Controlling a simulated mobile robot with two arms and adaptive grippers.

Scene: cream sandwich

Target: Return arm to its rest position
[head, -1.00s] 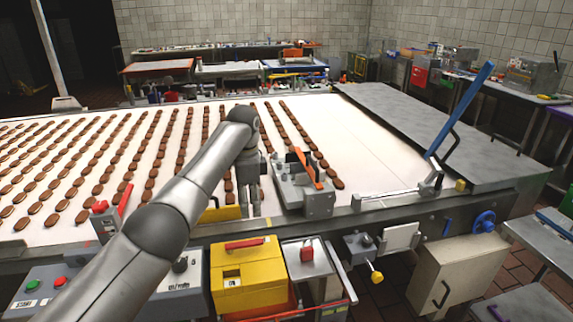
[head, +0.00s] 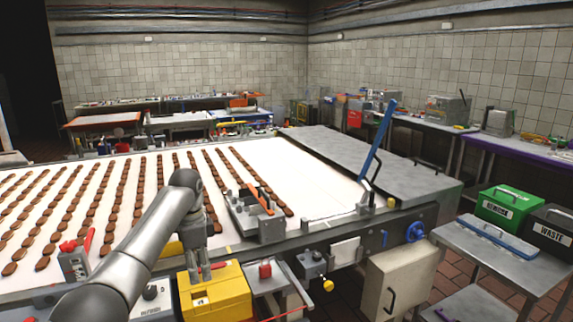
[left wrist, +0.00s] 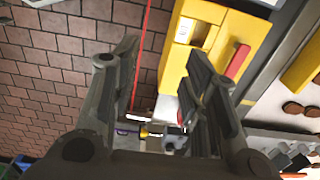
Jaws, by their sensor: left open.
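My left arm comes in from the lower left in the head view. Its left gripper (head: 201,270) points down over the front edge of the conveyor, overlapping the back of the yellow box in the picture. In the left wrist view the same gripper (left wrist: 162,55) has its fingers apart with nothing between them. The yellow box (head: 224,294) also shows in the left wrist view (left wrist: 212,45), beyond the fingers and partly hidden by one. My right gripper is not in view.
Rows of brown biscuits (head: 107,205) lie on the white belt (head: 305,180). A metal fixture with an orange part (head: 257,205) stands at the belt's front edge. A blue lever (head: 378,140) rises at right.

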